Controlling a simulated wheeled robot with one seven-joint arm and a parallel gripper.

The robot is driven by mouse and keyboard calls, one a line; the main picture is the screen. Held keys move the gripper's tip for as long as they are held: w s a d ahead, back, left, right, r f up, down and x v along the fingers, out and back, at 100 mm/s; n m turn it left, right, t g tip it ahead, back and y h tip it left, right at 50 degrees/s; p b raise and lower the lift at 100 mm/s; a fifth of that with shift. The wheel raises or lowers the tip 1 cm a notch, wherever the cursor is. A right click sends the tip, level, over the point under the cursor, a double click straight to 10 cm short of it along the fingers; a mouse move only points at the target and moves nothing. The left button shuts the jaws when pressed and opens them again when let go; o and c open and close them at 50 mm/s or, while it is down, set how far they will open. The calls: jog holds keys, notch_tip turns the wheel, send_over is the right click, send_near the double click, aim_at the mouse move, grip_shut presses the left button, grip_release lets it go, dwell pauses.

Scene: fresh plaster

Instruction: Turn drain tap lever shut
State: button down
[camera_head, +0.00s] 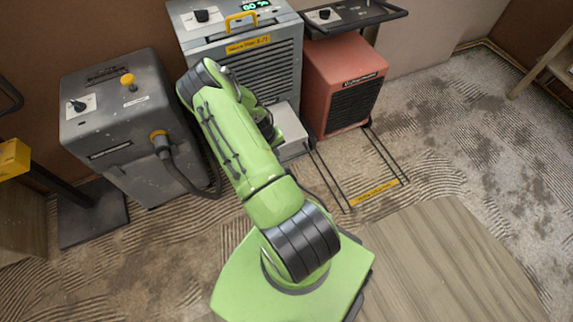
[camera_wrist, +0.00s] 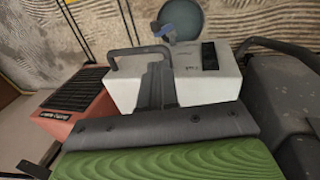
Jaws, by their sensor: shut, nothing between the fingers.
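A small blue piece (camera_wrist: 160,27), which looks like the drain tap lever, stands at the far edge of a white box (camera_wrist: 212,75) in the wrist view. Its exact angle is too small to tell. The box has a dark handle (camera_wrist: 118,54) and a dark window. The box also shows in the head view (camera_head: 291,133), partly behind my arm, where the tap is hidden. My gripper (camera_wrist: 155,68) is shut and empty, over the box and apart from the blue piece in the picture. In the head view my arm hides the gripper.
A grey dehumidifier (camera_head: 280,60) stands behind the box. A red heater (camera_head: 335,92) with a thin floor frame is to its right, and a dark grey machine (camera_head: 115,120) with a hose to its left. A round blue-green object (camera_wrist: 181,17) lies beyond the tap.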

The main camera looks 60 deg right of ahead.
jog(key=b+x, duration=0.1)
jog(key=x, duration=0.4)
jog(key=s+b+x, duration=0.1)
jog(key=b+x, duration=0.1)
jog(key=x, duration=0.3)
jog(key=b+x, duration=0.1)
jog(key=x, duration=0.4)
jog(key=shift+s+d+f, duration=0.15)
jog(key=shift+d, duration=0.05)
jog(key=shift+a, duration=0.1)
